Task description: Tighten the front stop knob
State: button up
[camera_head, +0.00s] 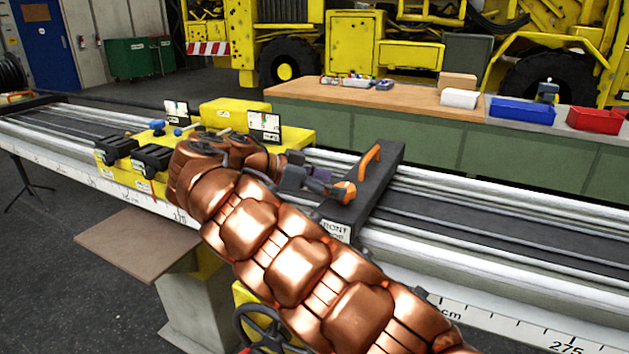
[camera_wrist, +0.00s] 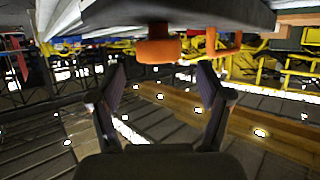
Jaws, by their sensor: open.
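The front stop is a dark block (camera_head: 385,165) across the rails, with a partly hidden label reading FRONT (camera_head: 336,231). An orange knob (camera_head: 345,190) sits on its left side, and an orange handle (camera_head: 370,160) stands on top. My gripper (camera_head: 318,182) is just left of the knob, partly hidden by my copper-coloured arm. In the wrist view my gripper (camera_wrist: 162,76) is open and empty, its fingers spread wide. The orange knob (camera_wrist: 157,48) appears just beyond the fingertips, roughly centred between them. The orange handle also shows in the wrist view (camera_wrist: 225,45). I see no contact.
A yellow carriage (camera_head: 300,138) with black clamps (camera_head: 152,160) and small signs sits on the rails left of the stop. A handwheel (camera_head: 262,328) is below my arm. A workbench (camera_head: 420,100) with blue (camera_head: 522,111) and red bins (camera_head: 597,120) stands behind.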

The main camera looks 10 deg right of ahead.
jog(key=shift+s+a+r, duration=0.1)
jog(key=shift+a, duration=0.45)
jog(key=shift+v, duration=0.75)
jog(key=shift+a+r, duration=0.2)
jog(key=shift+a, duration=0.1)
jog(key=shift+a, duration=0.15)
